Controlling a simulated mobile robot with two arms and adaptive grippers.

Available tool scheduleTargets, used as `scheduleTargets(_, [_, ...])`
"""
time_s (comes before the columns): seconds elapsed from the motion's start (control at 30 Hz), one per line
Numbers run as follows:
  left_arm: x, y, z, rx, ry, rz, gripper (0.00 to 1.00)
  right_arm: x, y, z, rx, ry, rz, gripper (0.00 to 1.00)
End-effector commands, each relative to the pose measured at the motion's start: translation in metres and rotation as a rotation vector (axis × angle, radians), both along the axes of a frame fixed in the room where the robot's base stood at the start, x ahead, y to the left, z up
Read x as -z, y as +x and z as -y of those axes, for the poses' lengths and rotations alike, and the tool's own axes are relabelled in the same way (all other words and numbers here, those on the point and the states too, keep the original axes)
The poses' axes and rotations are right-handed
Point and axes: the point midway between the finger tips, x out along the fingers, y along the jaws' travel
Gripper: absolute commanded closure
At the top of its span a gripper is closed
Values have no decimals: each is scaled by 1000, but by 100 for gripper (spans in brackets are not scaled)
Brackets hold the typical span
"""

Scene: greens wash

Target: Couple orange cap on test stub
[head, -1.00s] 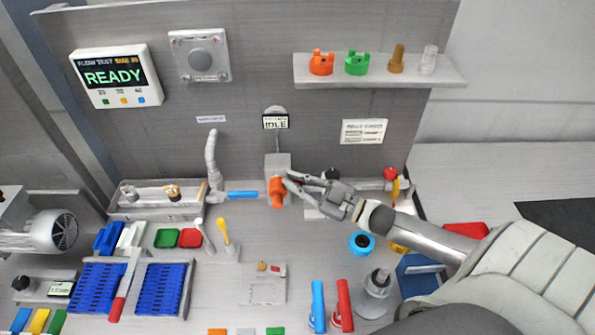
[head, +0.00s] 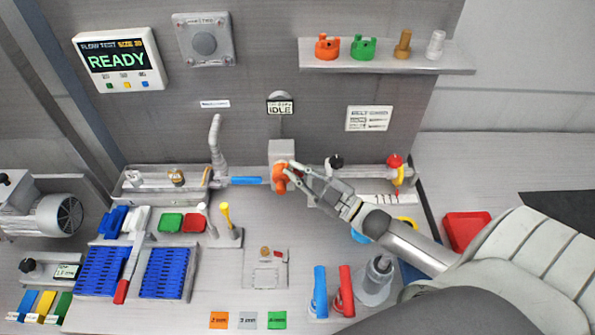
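An orange cap (head: 280,179) sits at the front of a grey block (head: 281,150) at the foot of the back panel, in the middle of the head view. The test stub itself is hidden by the cap and block, so how far the cap is seated cannot be told. My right gripper (head: 293,173) reaches in from the right, with its spread fingers at the cap's right side. Whether they clamp the cap or only stand beside it is too small to tell. My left gripper is not in view.
A shelf (head: 385,68) above holds another orange cap (head: 327,47), a green one, a brown and a clear fitting. A blue tube (head: 246,181) lies left of the block. A pipe with valves runs to the right. The wall display (head: 118,60) reads READY; a small sign (head: 280,107) reads IDLE.

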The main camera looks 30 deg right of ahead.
Motion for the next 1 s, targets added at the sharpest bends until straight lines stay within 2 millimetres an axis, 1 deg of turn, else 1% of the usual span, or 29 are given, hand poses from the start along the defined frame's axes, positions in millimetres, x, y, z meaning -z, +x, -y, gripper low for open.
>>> scheduleTargets(0.03, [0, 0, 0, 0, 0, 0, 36, -1, 0, 0, -1, 0, 1, 83])
scheduleTargets(0.07, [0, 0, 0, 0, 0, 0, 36, -1, 0, 0, -1, 0, 1, 80])
scheduleTargets(0.33, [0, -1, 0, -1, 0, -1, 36, 0, 0, 0, -1, 0, 1, 80])
scheduleTargets(0.47, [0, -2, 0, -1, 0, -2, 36, -6, 0, 0, -1, 0, 2, 80])
scheduleTargets(0.57, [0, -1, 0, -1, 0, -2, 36, -17, 0, 0, -1, 0, 3, 80])
scheduleTargets(0.8, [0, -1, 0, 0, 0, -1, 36, -58, 0, 0, -3, -1, 4, 80])
scheduleTargets(1.0, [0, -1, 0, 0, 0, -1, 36, -87, 0, 0, -2, -2, 2, 80])
